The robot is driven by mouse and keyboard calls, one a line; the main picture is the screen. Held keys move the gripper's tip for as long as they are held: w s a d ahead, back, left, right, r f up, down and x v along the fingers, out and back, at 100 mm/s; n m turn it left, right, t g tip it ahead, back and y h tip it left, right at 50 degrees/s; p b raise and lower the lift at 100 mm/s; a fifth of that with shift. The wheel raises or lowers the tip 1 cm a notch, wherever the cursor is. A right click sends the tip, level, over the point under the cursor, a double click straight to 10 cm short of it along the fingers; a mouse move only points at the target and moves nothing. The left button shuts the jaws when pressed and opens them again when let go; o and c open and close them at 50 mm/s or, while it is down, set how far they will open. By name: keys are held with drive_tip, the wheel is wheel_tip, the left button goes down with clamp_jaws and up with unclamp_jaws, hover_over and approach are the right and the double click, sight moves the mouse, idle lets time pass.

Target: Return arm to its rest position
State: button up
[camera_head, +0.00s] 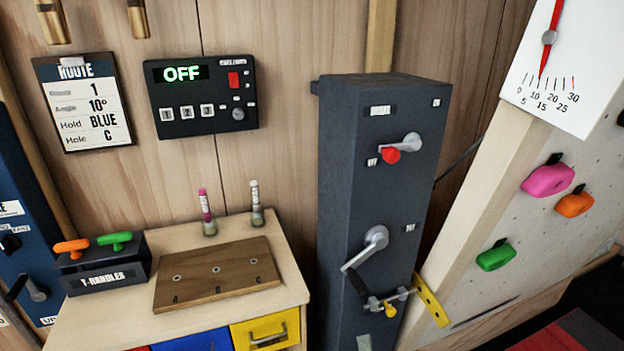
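My gripper and arm do not show in the head view, so their pose and what the gripper holds cannot be seen. In the middle right stands a tall dark grey cabinet (345,190). It has a grey switch lever with a red tip (400,149) and, lower down, a grey crank handle (366,249). A yellow-knobbed pin (389,308) sits below the crank, beside a yellow slotted bar (430,300).
A bench (110,320) at lower left bears a T-handles box (105,270), a wooden board (217,275) and two small tubes in holders. A control panel (200,96) reads OFF. At right, a tilted climbing wall (530,222) has coloured holds and a gauge (570,60).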

drive_tip(key=s+d+f+n+g+y, duration=0.15)
drive_tip(key=s+f+n, duration=0.3)
drive_tip(key=s, duration=0.45)
drive_tip(key=s+d+f+n+g, duration=0.1)
drive_tip(key=s+d+f+n, duration=0.3)
drive_tip(key=s, duration=0.6)
drive_tip(key=s+d+r+n, duration=0.1)
drive_tip(key=s+n, duration=0.5)
drive_tip(key=s, duration=1)
drive_tip(key=shift+s+r+g+h, duration=0.25)
drive_tip(key=shift+s+g+h, duration=0.1)
drive_tip(key=shift+g+h, duration=0.1)
drive_tip(key=shift+d, duration=0.1)
